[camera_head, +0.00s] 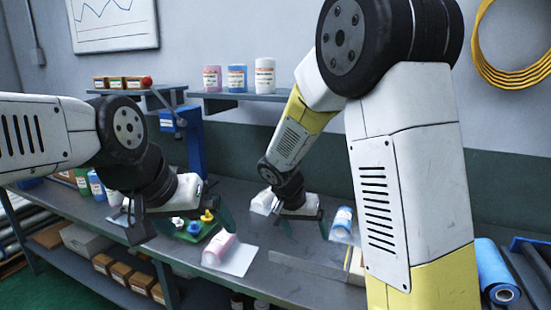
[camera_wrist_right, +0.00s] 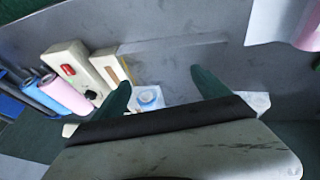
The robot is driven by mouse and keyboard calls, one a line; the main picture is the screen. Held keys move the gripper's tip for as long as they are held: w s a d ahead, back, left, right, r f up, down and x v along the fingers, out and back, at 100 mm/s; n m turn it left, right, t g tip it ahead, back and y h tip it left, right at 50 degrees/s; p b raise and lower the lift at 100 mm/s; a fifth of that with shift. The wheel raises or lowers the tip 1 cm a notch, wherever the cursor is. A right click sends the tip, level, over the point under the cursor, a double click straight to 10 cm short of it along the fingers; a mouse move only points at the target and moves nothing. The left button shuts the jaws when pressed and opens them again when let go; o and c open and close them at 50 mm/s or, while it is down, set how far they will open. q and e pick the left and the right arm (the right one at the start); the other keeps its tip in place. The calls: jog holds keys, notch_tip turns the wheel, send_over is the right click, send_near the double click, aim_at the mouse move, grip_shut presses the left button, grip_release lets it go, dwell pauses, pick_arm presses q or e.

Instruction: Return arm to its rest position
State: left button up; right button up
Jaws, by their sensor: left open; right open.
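My left gripper (camera_head: 180,222) is open above the left part of the workbench (camera_head: 255,268), with nothing seen between its fingers. My right gripper (camera_head: 304,226) is open over the middle of the bench. In the right wrist view its two dark green fingers (camera_wrist_right: 163,92) are spread.
A wall shelf (camera_head: 235,97) holds pink, blue and white bottles. A green board with coloured knobs (camera_head: 196,227) is beside my left gripper. A blue roll (camera_head: 494,270) lies at the right. A beige box with a red button (camera_wrist_right: 75,70) stands near it in the wrist view.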

jog(key=s+d+r+n+t+y, duration=0.1)
jog(key=s+d+r+n+y, duration=0.1)
jog(key=s+r, duration=0.5)
jog(key=s+d+r+n+t+y, duration=0.1)
jog(key=s+d+r+n+y, duration=0.1)
jog(key=s+r, duration=0.6)
jog(key=s+d+y, duration=0.1)
jog(key=s+d, duration=0.1)
jog(key=s, duration=0.2)
jog(key=shift+d+r+n+t+y, duration=0.25)
jog(key=shift+n+t+y, duration=0.05)
jog(key=shift+t+y, duration=0.1)
jog(key=shift+d, duration=0.1)
